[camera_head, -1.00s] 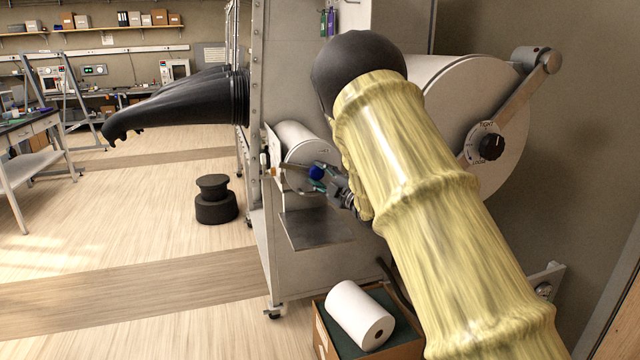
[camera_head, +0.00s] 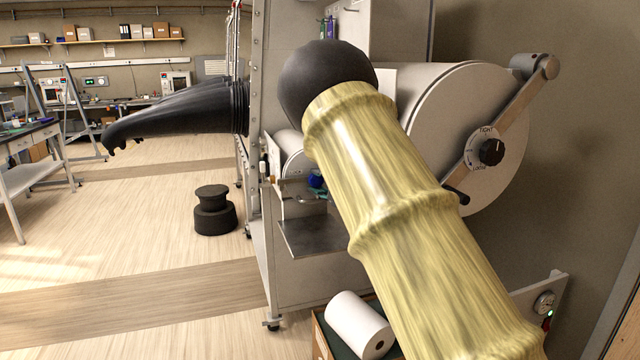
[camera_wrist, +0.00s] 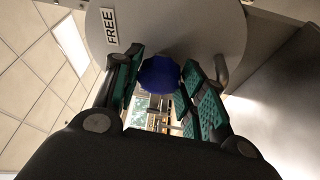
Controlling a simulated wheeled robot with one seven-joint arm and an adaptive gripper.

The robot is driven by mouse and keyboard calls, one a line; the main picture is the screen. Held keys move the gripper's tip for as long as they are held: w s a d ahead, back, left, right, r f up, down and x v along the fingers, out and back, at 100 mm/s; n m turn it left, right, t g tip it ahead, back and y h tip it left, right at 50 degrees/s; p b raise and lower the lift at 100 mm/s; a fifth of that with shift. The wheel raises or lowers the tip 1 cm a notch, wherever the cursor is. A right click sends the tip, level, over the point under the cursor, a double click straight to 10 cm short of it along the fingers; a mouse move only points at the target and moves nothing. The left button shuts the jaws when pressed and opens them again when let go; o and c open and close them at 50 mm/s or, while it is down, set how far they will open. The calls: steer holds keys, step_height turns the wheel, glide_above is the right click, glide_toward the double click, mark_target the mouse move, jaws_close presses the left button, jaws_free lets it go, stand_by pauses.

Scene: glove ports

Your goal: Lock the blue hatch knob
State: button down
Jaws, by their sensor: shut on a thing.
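The blue knob (camera_head: 316,180) shows as a small patch at the front of the small white hatch cylinder (camera_head: 290,146), partly hidden by my yellow-sleeved arm. In the wrist view the blue knob (camera_wrist: 158,77) is round and sits between the teal-padded fingers of my gripper (camera_wrist: 166,72), which is shut on it. The hatch's round grey face (camera_wrist: 180,30) is behind the knob, with a "FREE" label (camera_wrist: 109,25) at its upper left. A grey bent handle (camera_wrist: 221,70) is just right of the fingers. The knob's turn angle cannot be told.
A metal shelf plate (camera_head: 308,237) juts out below the small hatch. A large round door (camera_head: 510,120) with a lever and a black dial (camera_head: 491,152) is at the right. A white roll (camera_head: 358,322) lies in a box on the floor. A black glove (camera_head: 180,110) sticks out left.

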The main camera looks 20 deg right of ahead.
steer(key=c, duration=0.8)
jaws_free()
steer(key=shift+s, duration=0.1)
steer(key=v, duration=1.1)
steer(key=shift+s+d+f, duration=0.1)
steer(key=shift+s+d, duration=0.15)
steer(key=shift+s, duration=0.1)
steer(key=shift+a, duration=0.1)
